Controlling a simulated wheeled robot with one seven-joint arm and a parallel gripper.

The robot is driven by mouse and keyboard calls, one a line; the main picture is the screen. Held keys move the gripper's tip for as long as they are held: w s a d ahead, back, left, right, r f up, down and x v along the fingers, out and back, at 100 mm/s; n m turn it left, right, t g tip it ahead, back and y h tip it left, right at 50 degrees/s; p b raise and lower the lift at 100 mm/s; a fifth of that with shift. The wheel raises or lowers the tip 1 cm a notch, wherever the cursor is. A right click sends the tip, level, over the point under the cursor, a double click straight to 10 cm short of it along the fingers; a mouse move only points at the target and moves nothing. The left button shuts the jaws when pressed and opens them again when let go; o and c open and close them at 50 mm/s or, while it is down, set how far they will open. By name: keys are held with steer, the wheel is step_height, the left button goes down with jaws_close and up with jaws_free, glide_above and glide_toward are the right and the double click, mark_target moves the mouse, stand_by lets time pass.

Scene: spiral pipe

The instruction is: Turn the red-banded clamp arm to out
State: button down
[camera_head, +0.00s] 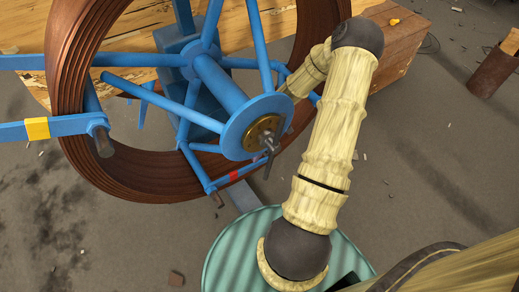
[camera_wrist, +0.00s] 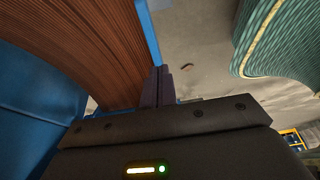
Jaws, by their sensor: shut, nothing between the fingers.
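The red-banded clamp arm (camera_head: 222,182) is a blue bar low on the front of the blue reel, below and left of the brass hub (camera_head: 262,133). It slants up to the right, and its red band (camera_head: 235,175) is near its middle. Its right end passes close to my arm in the picture. My gripper (camera_wrist: 158,86) shows in the wrist view, with its dark fingers together and empty. The fingertips are beside the brown coil (camera_wrist: 90,45) and a narrow blue bar (camera_wrist: 148,32). I cannot tell whether they touch. In the head view the fingers are hidden.
The coiled brown pipe (camera_head: 72,75) rings the reel. A yellow-banded blue arm (camera_head: 65,128) extends to the left. Wooden planks (camera_head: 120,32) and a wooden crate (camera_head: 398,45) stand behind. A rusty bin (camera_head: 492,72) is at right. The floor at lower left is mostly clear.

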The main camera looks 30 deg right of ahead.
mark_target(256, 166)
steer(key=shift+b+x, duration=0.4)
steer(key=shift+x, duration=0.7)
steer(key=shift+d, duration=0.2)
steer(key=shift+f+p, duration=0.5)
steer(key=shift+f, duration=2.1)
steer(key=shift+r, duration=0.1)
steer(key=p+v, duration=0.2)
steer(key=p, duration=0.1)
steer(key=shift+w+r, duration=0.1)
steer(key=shift+r, duration=0.05)
steer(key=d+r+p, duration=0.5)
steer(key=d+r, duration=0.2)
steer(key=r, duration=0.2)
steer(key=shift+r, duration=0.2)
